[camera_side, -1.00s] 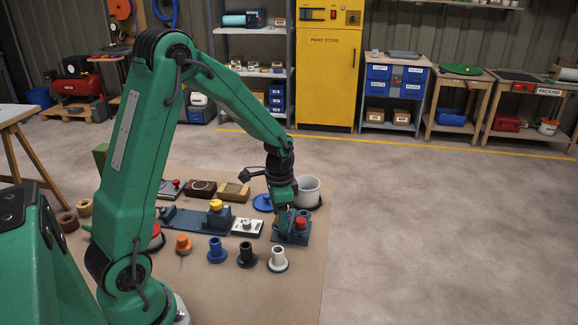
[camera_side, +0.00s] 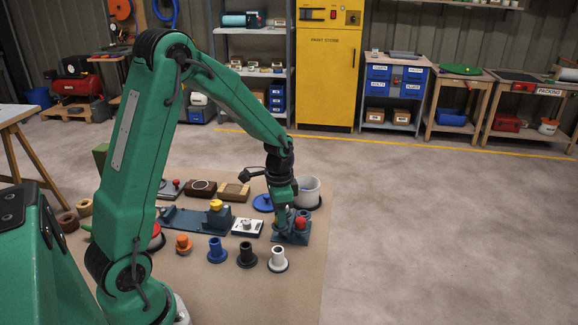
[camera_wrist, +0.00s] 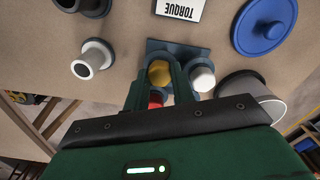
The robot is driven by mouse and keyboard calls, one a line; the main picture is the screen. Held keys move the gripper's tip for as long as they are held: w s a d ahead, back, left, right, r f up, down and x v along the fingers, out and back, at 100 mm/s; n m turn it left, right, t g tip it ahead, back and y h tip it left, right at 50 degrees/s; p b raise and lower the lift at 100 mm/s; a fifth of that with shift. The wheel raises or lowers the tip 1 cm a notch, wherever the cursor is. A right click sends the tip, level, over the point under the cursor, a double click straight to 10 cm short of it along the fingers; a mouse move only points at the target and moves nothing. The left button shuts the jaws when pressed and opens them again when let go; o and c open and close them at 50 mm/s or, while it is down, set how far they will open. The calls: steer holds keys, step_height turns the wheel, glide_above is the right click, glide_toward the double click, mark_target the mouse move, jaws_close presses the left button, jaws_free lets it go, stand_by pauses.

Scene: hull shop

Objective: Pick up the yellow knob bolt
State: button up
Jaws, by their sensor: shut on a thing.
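The yellow knob bolt (camera_wrist: 159,72) sits between the two fingers of my gripper (camera_wrist: 160,84) in the wrist view. My gripper is shut on it. The bolt is over a blue-grey block (camera_wrist: 183,47), beside a white knob (camera_wrist: 201,75) and a red knob (camera_wrist: 156,99). In the side view my gripper (camera_side: 284,226) points down at the same block (camera_side: 298,239), with the red knob (camera_side: 300,223) at its right. My fingers hide the held bolt there. I cannot tell whether the bolt is clear of the block.
Another yellow knob (camera_side: 215,205) stands on a blue-grey fixture (camera_side: 184,220) to the left. A white TORQUE block (camera_wrist: 180,8), a blue lid (camera_wrist: 264,24) and a grey pot (camera_wrist: 252,93) are close by. Flanged bushings, including a white one (camera_side: 278,260), stand in front.

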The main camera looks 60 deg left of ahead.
steer(key=shift+r, duration=0.15)
steer(key=shift+r, duration=0.55)
steer(key=r, duration=0.3)
steer(key=shift+d+r, duration=0.1)
steer(key=shift+d, duration=0.25)
steer(key=s+d+r, duration=0.3)
steer(key=d+r, duration=0.3)
steer(key=d, duration=0.4)
steer(key=shift+d+r, duration=0.25)
steer(key=shift+d, duration=0.05)
